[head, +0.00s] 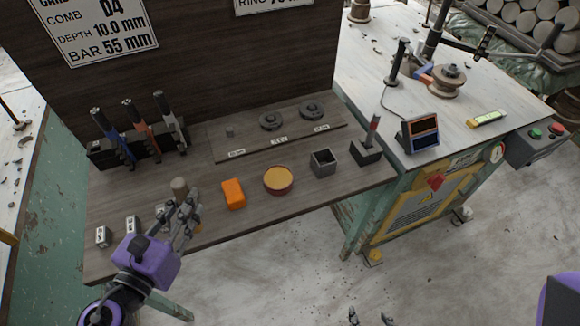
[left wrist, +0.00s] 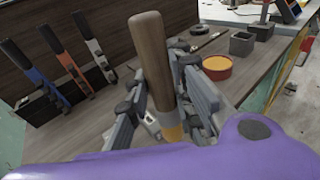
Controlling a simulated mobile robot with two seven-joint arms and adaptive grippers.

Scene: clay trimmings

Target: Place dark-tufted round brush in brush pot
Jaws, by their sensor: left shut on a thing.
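My left gripper (head: 183,212) is shut on a brush with a brown wooden handle (head: 179,186), over the front left part of the wooden shelf. In the left wrist view the handle (left wrist: 150,55) stands nearly upright between the fingers (left wrist: 165,95), with a yellow-orange part below them. The tuft is hidden, so I cannot tell its colour. An open square dark grey pot (head: 323,162) stands on the shelf to the right; it also shows in the left wrist view (left wrist: 242,43). Two separated fingertips of my right gripper (head: 370,318) show at the bottom edge, with nothing between them.
An orange block (head: 233,194) and a round red tub (head: 278,180) stand between my left gripper and the pot. A dark block with an upright handle (head: 366,150) is right of the pot. A tool rack (head: 104,154) stands at the back left. Small labelled blocks line the left.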

